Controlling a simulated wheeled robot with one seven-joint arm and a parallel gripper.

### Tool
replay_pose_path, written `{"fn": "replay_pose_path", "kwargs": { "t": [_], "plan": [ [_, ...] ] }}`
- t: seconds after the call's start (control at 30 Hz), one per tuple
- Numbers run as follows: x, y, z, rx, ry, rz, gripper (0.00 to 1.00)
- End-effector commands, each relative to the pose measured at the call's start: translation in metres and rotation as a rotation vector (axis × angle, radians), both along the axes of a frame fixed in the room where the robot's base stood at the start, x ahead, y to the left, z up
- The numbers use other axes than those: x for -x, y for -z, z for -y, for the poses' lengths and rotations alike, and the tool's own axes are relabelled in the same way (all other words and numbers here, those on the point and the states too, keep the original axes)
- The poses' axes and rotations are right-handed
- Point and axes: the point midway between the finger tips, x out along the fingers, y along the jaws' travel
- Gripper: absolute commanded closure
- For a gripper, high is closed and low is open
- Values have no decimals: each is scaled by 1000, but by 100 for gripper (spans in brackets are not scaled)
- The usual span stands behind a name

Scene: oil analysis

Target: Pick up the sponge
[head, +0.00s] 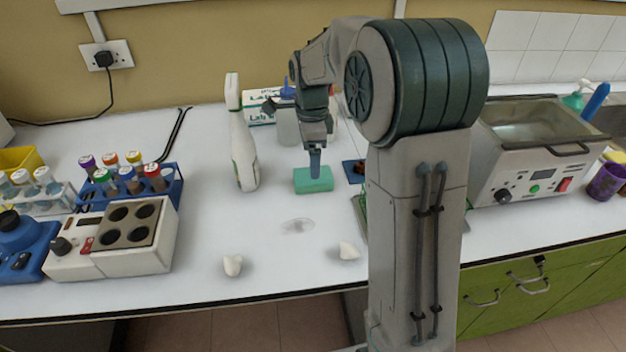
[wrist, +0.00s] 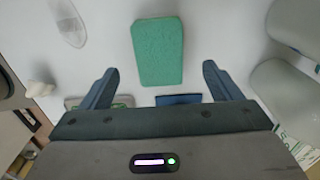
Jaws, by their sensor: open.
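The green sponge (head: 314,181) lies flat on the white bench, right of a white spray bottle in the head view. My gripper (head: 315,165) is just above the sponge, pointing down, with a finger overlapping it in that view. In the wrist view the sponge (wrist: 158,52) is a green block just beyond the fingertips. My gripper (wrist: 157,76) shows there with two blue-grey fingers spread wide, one on each side of the sponge's line. The jaws are open and empty. The head view does not show whether a finger touches the sponge.
The white spray bottle (head: 243,145) stands close left of the sponge. A blue item (head: 353,171) lies to its right. A tube rack (head: 130,184) and heater block (head: 125,235) stand left.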

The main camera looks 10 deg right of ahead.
Motion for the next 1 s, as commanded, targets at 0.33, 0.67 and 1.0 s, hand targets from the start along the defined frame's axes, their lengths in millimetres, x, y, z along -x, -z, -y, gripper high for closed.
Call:
{"fn": "replay_pose_path", "kwargs": {
  "t": [0.33, 0.67, 1.0],
  "plan": [
    [2, 34, 3, 1, 0, -3, 15],
    [2, 65, 3, 0, 0, 1, 15],
    [2, 64, 3, 0, -1, 1, 63]
  ]
}}
